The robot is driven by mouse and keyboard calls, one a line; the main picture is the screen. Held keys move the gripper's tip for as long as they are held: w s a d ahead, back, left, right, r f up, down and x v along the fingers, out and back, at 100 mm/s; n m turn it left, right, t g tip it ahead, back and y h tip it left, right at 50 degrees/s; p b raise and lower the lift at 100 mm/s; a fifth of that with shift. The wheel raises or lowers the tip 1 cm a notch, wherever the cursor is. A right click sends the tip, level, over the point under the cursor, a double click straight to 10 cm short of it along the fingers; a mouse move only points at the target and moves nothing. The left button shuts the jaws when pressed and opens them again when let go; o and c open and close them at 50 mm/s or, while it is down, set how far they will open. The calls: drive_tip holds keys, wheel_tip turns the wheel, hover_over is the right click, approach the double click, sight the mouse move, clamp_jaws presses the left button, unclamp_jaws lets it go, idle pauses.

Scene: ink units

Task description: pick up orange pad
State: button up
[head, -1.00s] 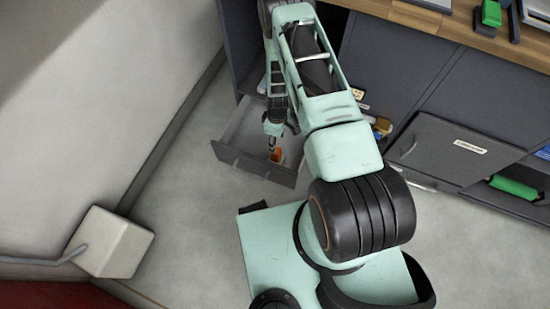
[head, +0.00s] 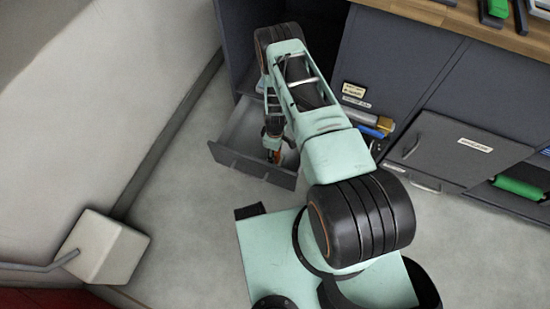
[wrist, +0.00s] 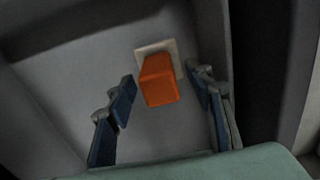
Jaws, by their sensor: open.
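The orange pad (wrist: 159,83) lies in the open drawer, with a small pale base or plate (wrist: 155,49) showing at its far edge in the wrist view. My gripper (wrist: 166,92) is open, with its blue-padded fingers to the left and right of the pad and a gap to it on the left.
The drawer's walls close around my gripper. Dark cabinets (head: 390,75) stand to the right, with an open flap door (head: 455,148) and a green roll (head: 520,187). A white box (head: 105,247) stands at lower left. The grey floor between is clear.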

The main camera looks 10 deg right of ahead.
drive_tip(key=c, duration=1.3)
drive_tip(key=shift+o, duration=0.2)
drive_tip(key=shift+r, duration=0.1)
wheel_tip(320, 180, up, 10)
drive_tip(key=p, duration=0.3)
